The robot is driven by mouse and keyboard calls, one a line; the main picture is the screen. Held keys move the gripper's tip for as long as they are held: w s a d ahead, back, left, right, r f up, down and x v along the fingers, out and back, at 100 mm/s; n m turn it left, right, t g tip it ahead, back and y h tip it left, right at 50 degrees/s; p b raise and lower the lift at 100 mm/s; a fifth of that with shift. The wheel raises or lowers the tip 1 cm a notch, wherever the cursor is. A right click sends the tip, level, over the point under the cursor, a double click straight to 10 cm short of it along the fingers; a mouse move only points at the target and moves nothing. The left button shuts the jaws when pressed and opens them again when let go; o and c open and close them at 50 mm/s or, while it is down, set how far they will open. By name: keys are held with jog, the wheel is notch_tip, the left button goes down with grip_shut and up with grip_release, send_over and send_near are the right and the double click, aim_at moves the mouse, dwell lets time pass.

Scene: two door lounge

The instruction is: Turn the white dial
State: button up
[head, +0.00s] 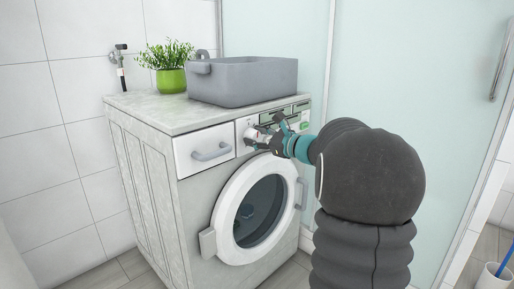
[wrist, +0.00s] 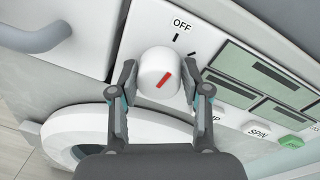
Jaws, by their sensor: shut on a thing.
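The white dial (wrist: 157,68) with a red mark is on the washing machine's front panel, seen up close in the wrist view. The red mark runs at a slant on the dial's face; the OFF label (wrist: 181,26) is above and to the right of the dial. My gripper (wrist: 160,82) has one finger on each side of the dial and is shut on it. In the head view my gripper (head: 262,138) is at the panel, above the round door, and largely covers the dial.
The washing machine (head: 145,160) has a drawer handle (head: 212,152) left of the dial and a round door (head: 222,240) below. Green displays (wrist: 258,70) and a green button (wrist: 291,141) are to the right. A grey basket (head: 240,85) and potted plant (head: 171,80) stand on top.

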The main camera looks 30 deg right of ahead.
jog(key=shift+n+b, duration=0.7)
jog(key=shift+b, duration=0.1)
jog(key=o, duration=1.2)
jog(key=shift+c, duration=0.2)
jog(key=v, duration=1.2)
jog(key=shift+a, duration=0.1)
